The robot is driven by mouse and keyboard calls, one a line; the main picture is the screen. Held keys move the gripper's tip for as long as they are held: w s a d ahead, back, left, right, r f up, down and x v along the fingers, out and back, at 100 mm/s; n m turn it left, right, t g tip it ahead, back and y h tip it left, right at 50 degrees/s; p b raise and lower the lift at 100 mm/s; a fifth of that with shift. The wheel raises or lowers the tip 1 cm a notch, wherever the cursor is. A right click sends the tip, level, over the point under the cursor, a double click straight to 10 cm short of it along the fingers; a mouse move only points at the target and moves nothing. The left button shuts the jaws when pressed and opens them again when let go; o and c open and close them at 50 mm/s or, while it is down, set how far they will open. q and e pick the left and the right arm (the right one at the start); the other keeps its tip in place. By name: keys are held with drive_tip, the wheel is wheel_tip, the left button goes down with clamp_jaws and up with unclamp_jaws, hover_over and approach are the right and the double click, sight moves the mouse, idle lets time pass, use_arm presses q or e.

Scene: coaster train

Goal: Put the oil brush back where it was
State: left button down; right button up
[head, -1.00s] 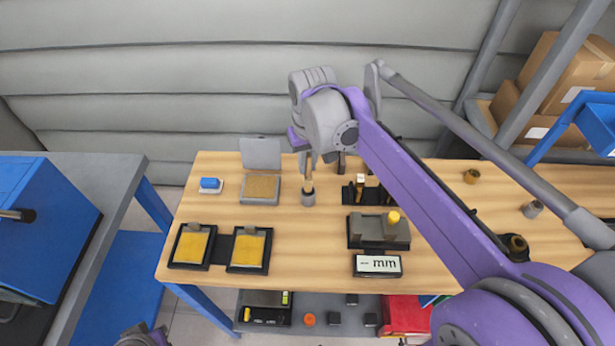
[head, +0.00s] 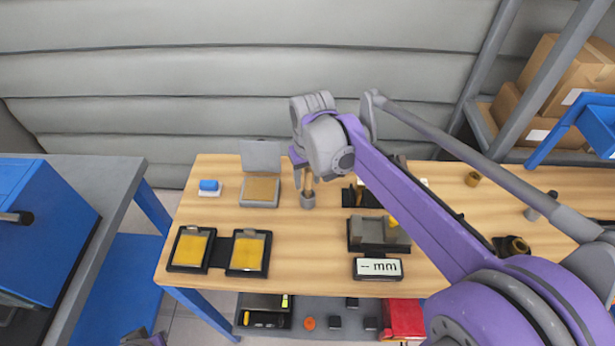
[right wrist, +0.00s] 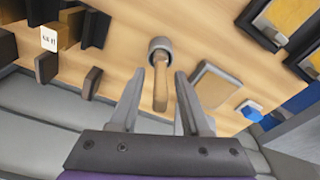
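The oil brush (head: 309,187) stands upright in a small grey cup (head: 307,201) on the wooden table; only its wooden handle shows, and its bristle end is hidden in the cup. In the right wrist view the handle (right wrist: 160,88) points toward me from the cup (right wrist: 160,46). My right gripper (right wrist: 160,76) is open, with a finger on each side of the handle and visible gaps between. In the head view my arm hides most of that gripper. At the bottom left edge a bit of my left arm shows, without visible fingers.
An open grey box (head: 261,190) with a tan pad stands left of the cup. Dark stands (head: 350,195) and a grey block fixture (head: 377,232) are to the right. Two yellow-topped dark trays (head: 191,249) and a mm display (head: 378,269) lie nearer. The table between is clear.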

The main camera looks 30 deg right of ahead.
drive_tip(key=shift+r, duration=0.25)
drive_tip(key=r, duration=0.7)
drive_tip(key=s+r+p, duration=0.1)
drive_tip(key=r, duration=0.3)
drive_tip(key=shift+s+a, duration=0.1)
drive_tip(key=s+a+f+t, duration=0.1)
drive_tip(key=s+a+f, duration=0.1)
drive_tip(key=s+f, duration=0.2)
drive_tip(key=s+a+f+n+t, duration=0.1)
drive_tip(key=s+a+f, duration=0.1)
drive_tip(key=s+f, duration=0.3)
drive_tip(key=s+a+f+t, duration=0.2)
drive_tip(key=s+f, duration=0.3)
drive_tip(key=f, duration=0.2)
drive_tip(key=shift+s+a+f+n, duration=0.2)
drive_tip(key=shift+a+f+n, duration=0.1)
drive_tip(key=shift+f+n, duration=0.1)
drive_tip(key=shift+r, duration=0.1)
